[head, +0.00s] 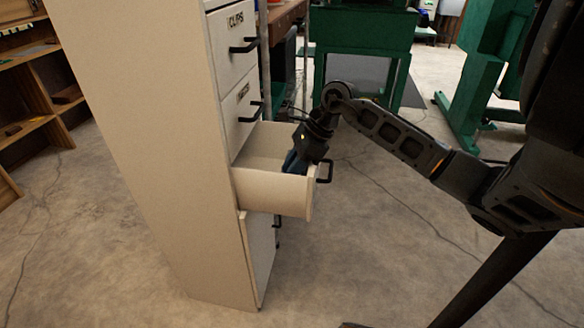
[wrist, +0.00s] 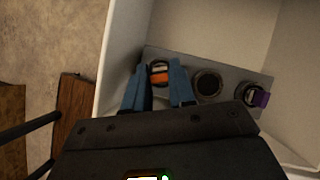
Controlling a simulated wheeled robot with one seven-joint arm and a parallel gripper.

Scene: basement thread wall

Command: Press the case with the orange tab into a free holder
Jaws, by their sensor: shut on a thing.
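The case with the orange tab (wrist: 159,73) is between the blue fingertips of my gripper (wrist: 160,72) in the wrist view, over the left end of a grey holder strip (wrist: 229,78). I cannot tell whether it is in a holder there or just above one. A round dark holder (wrist: 207,84) in the middle of the strip looks empty. A case with a purple tab (wrist: 254,96) sits at the strip's right end. In the head view my gripper (head: 293,164) reaches down into the open drawer (head: 272,192), whose front hides the case and strip.
The drawer's pale walls (wrist: 210,28) stand close around the strip. The cabinet (head: 150,130) has shut drawers above, one labelled CLIPS (head: 232,40). The drawer's black handle (head: 325,171) sticks out in front. Green machinery (head: 362,45) stands behind, with open floor (head: 365,255) in front.

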